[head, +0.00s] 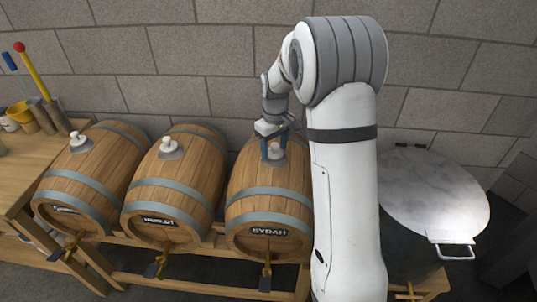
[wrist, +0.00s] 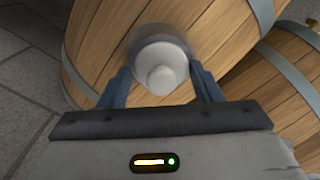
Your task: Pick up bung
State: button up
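White bungs sit on top of the three barrels. One bung (head: 275,151) is on the barrel labelled Syrah (head: 268,190), partly hidden by my gripper. It also shows in the wrist view as a round white bung (wrist: 161,66) with a knob, between the fingers. My gripper (head: 272,150) is over the top of this barrel. The other bungs are on the middle barrel (head: 167,145) and the left barrel (head: 78,139).
The barrels lie on a wooden rack with brass taps at the front. A large metal vat with a lid (head: 440,195) stands at the right. A wooden table (head: 15,175) with tools and cups is at the left. A block wall is close behind.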

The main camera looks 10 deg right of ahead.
aim_at(274, 144)
jog(key=c, duration=0.6)
jog(key=shift+r, duration=0.1)
notch_tip(274, 144, up, 10)
jog(key=shift+f+b, duration=0.1)
jog(key=shift+b, duration=0.25)
